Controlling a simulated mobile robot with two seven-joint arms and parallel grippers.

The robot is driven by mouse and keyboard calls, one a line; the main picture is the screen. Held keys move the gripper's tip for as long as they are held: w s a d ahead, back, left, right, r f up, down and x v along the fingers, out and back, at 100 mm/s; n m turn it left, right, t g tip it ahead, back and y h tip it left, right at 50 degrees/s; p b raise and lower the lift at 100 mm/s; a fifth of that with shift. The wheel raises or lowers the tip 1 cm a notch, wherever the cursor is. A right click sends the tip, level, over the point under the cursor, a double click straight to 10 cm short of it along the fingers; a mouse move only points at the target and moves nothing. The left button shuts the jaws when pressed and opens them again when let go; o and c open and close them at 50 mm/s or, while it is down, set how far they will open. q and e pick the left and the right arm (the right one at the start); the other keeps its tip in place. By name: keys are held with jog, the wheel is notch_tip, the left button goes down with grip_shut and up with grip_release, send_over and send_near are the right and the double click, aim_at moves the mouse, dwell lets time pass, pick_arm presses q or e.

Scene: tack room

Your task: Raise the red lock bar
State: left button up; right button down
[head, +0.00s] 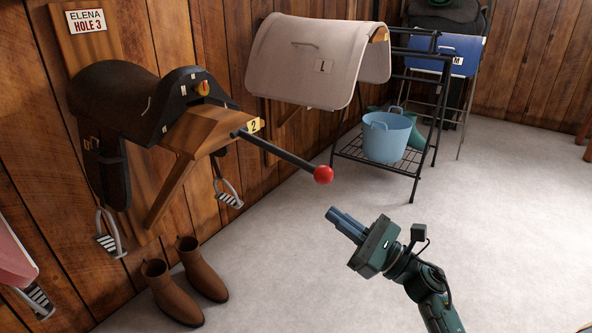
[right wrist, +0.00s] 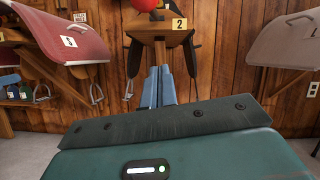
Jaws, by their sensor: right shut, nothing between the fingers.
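The lock bar (head: 280,154) is a dark rod with a red ball knob (head: 323,175) on its free end. It sticks out from the front of the wooden saddle rack (head: 208,130) with the yellow number 2 tag. In the right wrist view the knob (right wrist: 143,4) is cut off by the top edge. My right gripper (head: 335,213) is shut and empty, below the knob and apart from it in the head view. Its blue fingers (right wrist: 158,70) point toward the rack in the right wrist view. My left gripper is not in view.
A black saddle (head: 115,90) sits on the rack, stirrups hanging. Brown boots (head: 180,285) stand below. A covered rack (head: 315,60) and a metal stand (head: 365,155) with a blue tub (head: 388,140) are beyond. The floor around my right gripper is clear.

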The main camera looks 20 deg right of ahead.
aim_at(280, 153)
pick_arm(q)
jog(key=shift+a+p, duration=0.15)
jog(key=shift+p, duration=0.35)
pick_arm(e)
jog(key=w+a+r, duration=0.5)
jog(key=a+r, duration=0.1)
jog(key=r, duration=0.2)
jog(key=shift+w, duration=0.4)
jog(key=shift+a, duration=0.1)
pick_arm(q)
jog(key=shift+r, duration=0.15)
